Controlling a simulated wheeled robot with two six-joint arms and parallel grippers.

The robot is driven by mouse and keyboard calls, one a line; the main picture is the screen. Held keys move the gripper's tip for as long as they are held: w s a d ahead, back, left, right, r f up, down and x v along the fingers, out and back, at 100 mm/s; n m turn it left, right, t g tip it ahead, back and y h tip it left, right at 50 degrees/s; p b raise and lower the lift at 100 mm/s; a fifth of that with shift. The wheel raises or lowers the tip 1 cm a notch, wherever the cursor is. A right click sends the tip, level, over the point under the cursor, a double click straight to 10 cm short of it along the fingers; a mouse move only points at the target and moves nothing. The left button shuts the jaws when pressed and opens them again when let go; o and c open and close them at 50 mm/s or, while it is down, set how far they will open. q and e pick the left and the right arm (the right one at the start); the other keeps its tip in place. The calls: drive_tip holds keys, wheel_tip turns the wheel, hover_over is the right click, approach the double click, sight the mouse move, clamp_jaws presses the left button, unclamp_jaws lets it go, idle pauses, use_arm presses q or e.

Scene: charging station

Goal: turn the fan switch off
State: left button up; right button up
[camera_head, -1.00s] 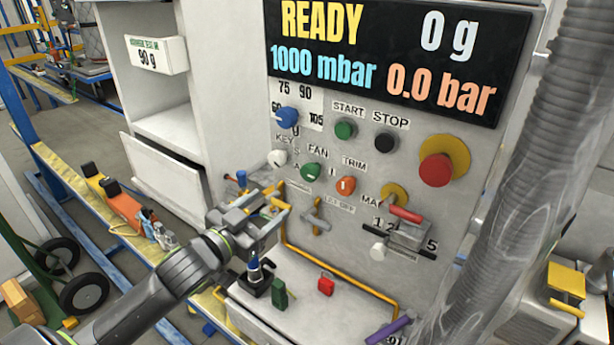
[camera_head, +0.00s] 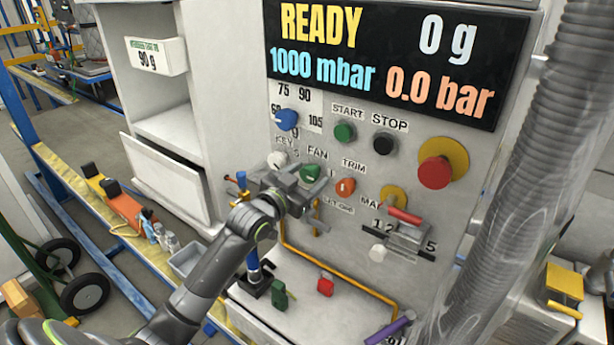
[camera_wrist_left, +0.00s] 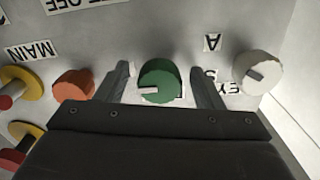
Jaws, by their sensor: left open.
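The fan switch is a round green knob (camera_head: 310,173) on the grey panel, under the FAN label. It also shows in the left wrist view (camera_wrist_left: 159,82), with a pale pointer mark on its face. My left gripper (camera_head: 300,179) is at the panel by the green knob. In the left wrist view my left gripper's two fingers (camera_wrist_left: 162,85) are open, one on each side of the green knob; I cannot tell whether they touch it. The right gripper is not in view.
The orange trim knob (camera_head: 345,187) and the white key knob (camera_head: 277,160) flank the fan knob closely. A yellow pipe (camera_head: 330,269) runs below. A grey corrugated hose (camera_head: 530,150) hangs at right. A red emergency button (camera_head: 435,171) sticks out.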

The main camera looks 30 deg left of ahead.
use_arm(q)
drive_tip(key=c, duration=1)
drive_tip(key=shift+o, duration=0.2)
drive_tip(key=shift+r+n+p, duration=0.15)
drive_tip(key=shift+n+p, duration=0.65)
drive_tip(key=shift+p, duration=0.35)
drive_tip(key=n+p, duration=0.5)
drive_tip(key=shift+d+r, duration=0.1)
drive_tip(key=n+p, duration=0.3)
drive_tip(key=n, duration=0.2)
drive_tip(key=shift+n+p, duration=0.35)
drive_tip(key=shift+n, duration=0.05)
drive_tip(key=n+p, duration=0.1)
drive_tip(key=n, duration=0.2)
drive_tip(key=shift+d, duration=0.1)
drive_tip(key=shift+n+p, duration=0.6)
drive_tip(key=shift+n, duration=0.6)
